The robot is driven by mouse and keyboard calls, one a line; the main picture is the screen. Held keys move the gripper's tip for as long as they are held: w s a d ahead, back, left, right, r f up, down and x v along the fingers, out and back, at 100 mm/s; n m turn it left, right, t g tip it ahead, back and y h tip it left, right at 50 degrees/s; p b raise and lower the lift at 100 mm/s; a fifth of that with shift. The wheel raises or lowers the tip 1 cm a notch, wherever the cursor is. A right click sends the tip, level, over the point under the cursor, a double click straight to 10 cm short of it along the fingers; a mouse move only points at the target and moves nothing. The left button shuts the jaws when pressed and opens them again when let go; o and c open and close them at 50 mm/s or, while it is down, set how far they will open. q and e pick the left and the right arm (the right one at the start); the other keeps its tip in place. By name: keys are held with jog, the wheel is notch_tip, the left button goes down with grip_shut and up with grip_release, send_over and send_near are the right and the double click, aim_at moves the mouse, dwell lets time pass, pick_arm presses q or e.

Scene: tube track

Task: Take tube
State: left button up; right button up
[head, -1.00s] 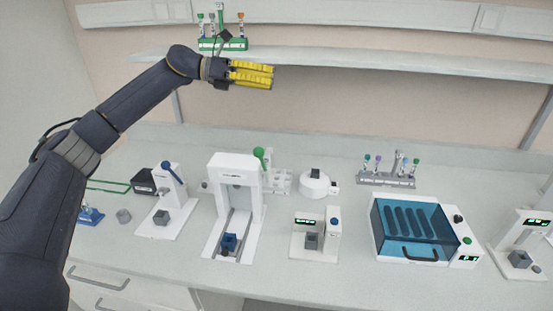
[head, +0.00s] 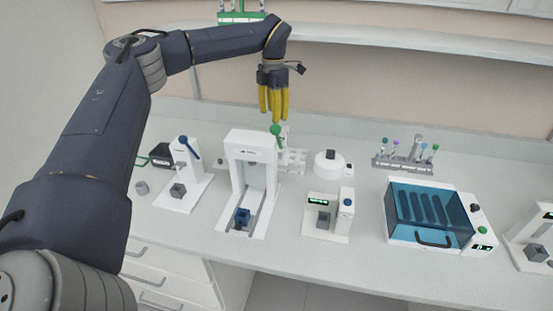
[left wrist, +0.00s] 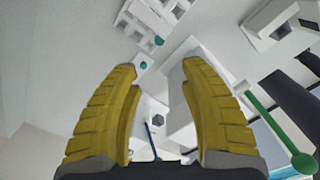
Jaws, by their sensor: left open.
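My left gripper (head: 275,112) hangs fingers-down above the bench, over the back of the white gate-shaped device (head: 238,152). Its yellow fingers are apart and hold nothing; the left wrist view (left wrist: 160,85) shows an empty gap between them. Several tubes with coloured caps stand in a grey rack (head: 391,162) at the back right of the bench, well right of the gripper. A green rack (head: 237,18) on the upper shelf is cut off by the top edge, so its tubes barely show. My right gripper is not in view.
A green-knobbed lever (head: 276,131) rises close under the fingers; it also shows in the left wrist view (left wrist: 280,130). A round white device (head: 327,163), a small display device (head: 322,218) and a blue-lidded box (head: 430,215) stand to the right. The shelf (head: 400,45) overhangs behind.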

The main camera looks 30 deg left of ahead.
pick_arm(q)
notch_tip(320, 180, down, 16)
jog(key=shift+a+r, duration=0.1)
jog(key=shift+r, duration=0.05)
dwell(0.7)
grip_shut()
dwell(0.5)
